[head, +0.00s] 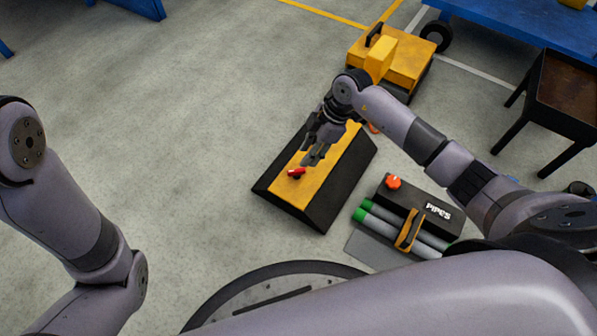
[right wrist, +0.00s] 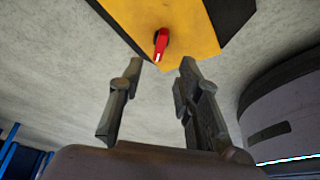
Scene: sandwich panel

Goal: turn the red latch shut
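The red latch (head: 297,173) sits on the yellow top face of a black-sided panel box (head: 318,207), near its front left end. The latch also shows in the right wrist view (right wrist: 160,44), beyond the fingertips and roughly in line with the space between them. My right gripper (head: 312,157) is above the yellow panel, just up and right of the latch. Its two fingers are apart with nothing between them in the right wrist view (right wrist: 160,72). I see no contact with the latch. My left arm shows at the left, but its gripper is out of view.
A black case marked PIPES (head: 440,209) with an orange knob (head: 393,182) and green-ended grey pipes (head: 385,222) lies right of the panel. A yellow wheeled machine (head: 405,58) stands behind it. A dark table (head: 562,95) is at the right. Floor left of the panel is clear.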

